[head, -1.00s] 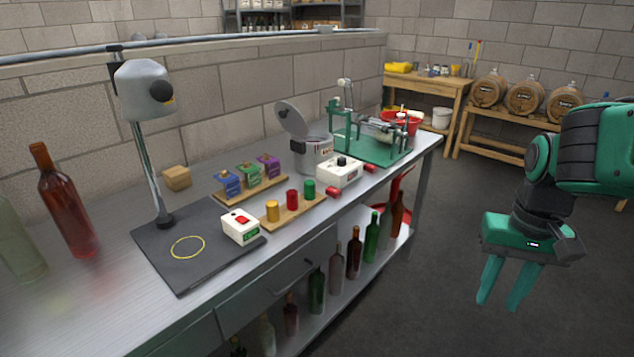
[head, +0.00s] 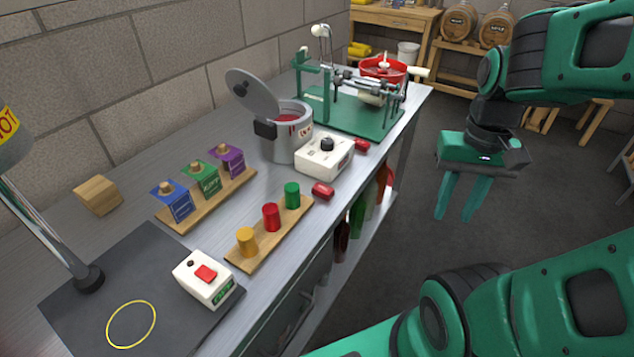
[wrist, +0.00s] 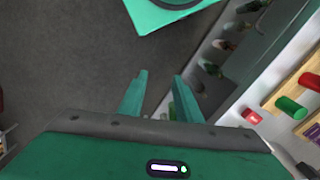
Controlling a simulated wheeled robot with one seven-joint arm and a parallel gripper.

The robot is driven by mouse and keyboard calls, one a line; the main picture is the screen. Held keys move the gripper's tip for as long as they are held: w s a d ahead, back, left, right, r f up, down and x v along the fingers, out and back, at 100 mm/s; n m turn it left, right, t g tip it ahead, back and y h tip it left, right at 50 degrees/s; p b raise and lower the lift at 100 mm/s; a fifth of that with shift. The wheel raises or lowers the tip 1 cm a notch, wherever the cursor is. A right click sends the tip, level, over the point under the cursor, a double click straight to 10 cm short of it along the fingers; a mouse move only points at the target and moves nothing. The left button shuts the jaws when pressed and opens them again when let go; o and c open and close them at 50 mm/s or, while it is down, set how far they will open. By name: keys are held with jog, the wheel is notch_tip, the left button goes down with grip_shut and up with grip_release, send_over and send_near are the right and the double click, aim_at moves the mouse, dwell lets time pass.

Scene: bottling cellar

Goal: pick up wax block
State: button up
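Two small red blocks lie on the steel bench near its front edge: one red block (head: 322,190) beside the green cylinder, the other red block (head: 361,145) beside the white control box. They look like wax, but I cannot tell which one is the wax block. One red block (wrist: 251,116) also shows at the right of the wrist view. My gripper (head: 454,217) is open and empty, pointing down over the floor to the right of the bench and apart from both blocks. Its two fingers show with a gap between them in the wrist view (wrist: 159,78).
A wooden rack (head: 240,262) holds yellow, red and green cylinders. The white control box (head: 325,158) and a lidded grey pot (head: 287,140) stand near the blocks. A green-based machine (head: 375,118) stands behind. Bottles (head: 357,217) stand under the bench. The floor aisle is clear.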

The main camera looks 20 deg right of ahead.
jog(key=shift+w+a, duration=0.1)
jog(key=o, duration=0.8)
jog(key=shift+s+r, duration=0.3)
jog(key=shift+s, duration=0.05)
jog(key=shift+c, duration=0.2)
jog(key=n, duration=0.1)
jog(key=n+y, duration=0.1)
jog(key=n, duration=2.9)
send_over(322, 195)
jog(key=w+d, duration=0.1)
jog(key=d, duration=0.1)
notch_tip(322, 195, down, 2)
jog(key=shift+w+a+f+g, duration=0.15)
jog(key=shift+f+g, duration=0.1)
jog(key=shift+g, duration=0.15)
jog(key=shift+s+a+f, duration=0.2)
jog(key=shift+f, duration=0.65)
jog(key=shift+s+a+f, duration=0.15)
jog(key=shift+f, duration=0.75)
jog(key=shift+s+a+f, duration=0.2)
jog(key=shift+f, duration=0.65)
